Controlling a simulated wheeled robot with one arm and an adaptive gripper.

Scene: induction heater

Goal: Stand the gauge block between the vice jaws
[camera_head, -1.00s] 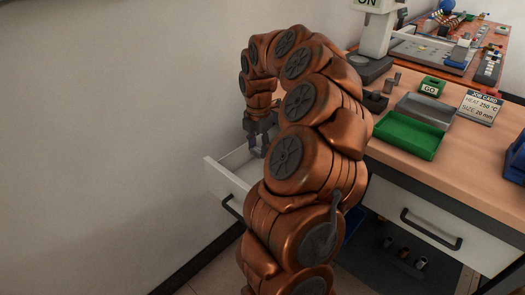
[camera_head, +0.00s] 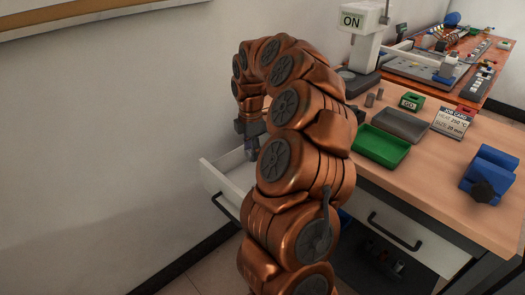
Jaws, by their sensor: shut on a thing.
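The blue vice (camera_head: 490,174) with a dark knob stands on the right part of the wooden workbench in the head view. The gap between its jaws is hard to make out from here. My gripper (camera_head: 252,150) points down over the open white drawer at the left, far from the vice. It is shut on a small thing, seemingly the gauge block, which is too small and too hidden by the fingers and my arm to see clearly.
The open drawer (camera_head: 211,180) sticks out beside the wall. On the workbench (camera_head: 440,185) are a green tray (camera_head: 381,147), a grey tray (camera_head: 400,124), a green GO block (camera_head: 411,101), a job card (camera_head: 453,122) and small metal cylinders. The heater (camera_head: 361,45) stands behind.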

